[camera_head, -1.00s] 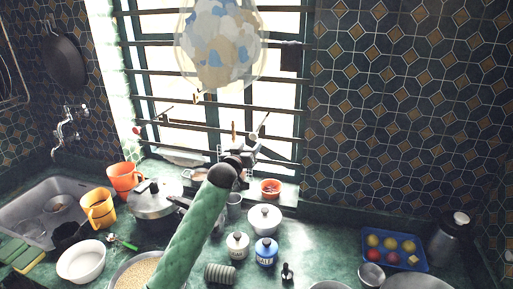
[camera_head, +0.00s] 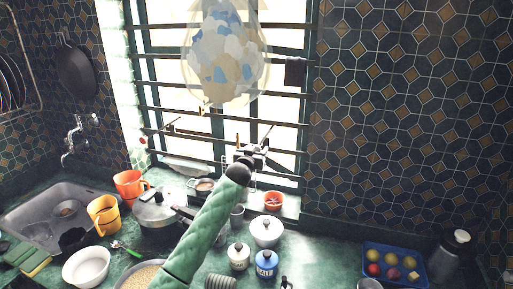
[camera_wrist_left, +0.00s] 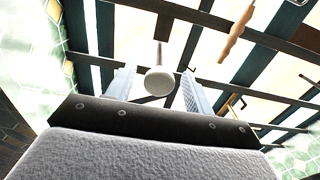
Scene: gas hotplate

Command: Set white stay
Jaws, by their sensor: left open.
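A white round knob (camera_wrist_left: 159,80) on a thin pale stem, apparently the white stay's end, shows in the left wrist view in front of the window bars. My left gripper is open, with one finger on each side of the knob in that view; I see no contact. In the head view my left gripper (camera_head: 252,158) is at the lower middle of the window, partly hidden by its own wrist. A wooden handle (camera_wrist_left: 236,35) hangs to the right of the knob in the wrist view. The white knob cannot be made out clearly in the head view. My right gripper is out of view.
Dark horizontal bars (camera_head: 215,83) cross the window. A patterned bag (camera_head: 225,55) hangs above the gripper.

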